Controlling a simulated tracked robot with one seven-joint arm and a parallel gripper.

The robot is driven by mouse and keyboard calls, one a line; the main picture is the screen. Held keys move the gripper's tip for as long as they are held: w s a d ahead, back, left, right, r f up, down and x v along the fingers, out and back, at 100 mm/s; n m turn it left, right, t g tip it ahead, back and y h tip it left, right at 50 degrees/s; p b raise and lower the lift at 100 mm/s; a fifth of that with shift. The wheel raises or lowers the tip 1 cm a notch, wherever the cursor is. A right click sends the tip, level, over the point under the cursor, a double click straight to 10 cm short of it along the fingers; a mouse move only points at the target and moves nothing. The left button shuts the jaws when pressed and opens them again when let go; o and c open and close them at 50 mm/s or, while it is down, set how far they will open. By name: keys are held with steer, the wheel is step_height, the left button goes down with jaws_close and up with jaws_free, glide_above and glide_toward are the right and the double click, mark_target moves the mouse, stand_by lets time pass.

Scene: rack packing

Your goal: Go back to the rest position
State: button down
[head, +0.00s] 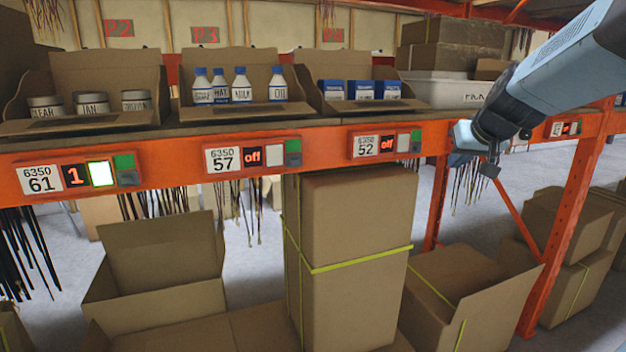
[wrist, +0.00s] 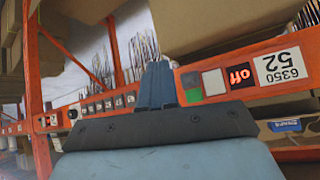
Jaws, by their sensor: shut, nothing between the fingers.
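My arm comes in from the upper right in the head view. My gripper (head: 488,172) hangs in front of the orange shelf beam (head: 330,137), to the right of the label 6350 52 panel (head: 385,144). In the wrist view my gripper (wrist: 157,72) shows its fingers together with nothing between them. The same panel (wrist: 240,78) shows upside down there, to the right of the fingers. The gripper appears apart from the goods on the shelf.
Open cardboard bins on the shelf hold jars (head: 92,102), bottles (head: 240,84) and blue boxes (head: 360,89). A white bin (head: 440,90) stands to their right. Cartons (head: 350,220) and an open box (head: 160,262) stand below. An orange upright (head: 568,225) is at the right.

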steer(key=s+a+f+g, duration=0.1)
steer(key=s+a+f, duration=0.1)
steer(key=s, duration=0.5)
steer(key=s+a+f+g, duration=0.1)
steer(key=s+a+f, duration=0.1)
steer(key=s, duration=0.5)
steer(key=s+a+f+g, duration=0.1)
steer(key=s+a+f, duration=0.1)
steer(key=s+a, duration=0.2)
steer(key=s, duration=0.3)
steer(key=shift+s+a+f+n+g, duration=0.25)
steer(key=shift+s+f+n+g, duration=0.05)
steer(key=shift+s+f, duration=0.1)
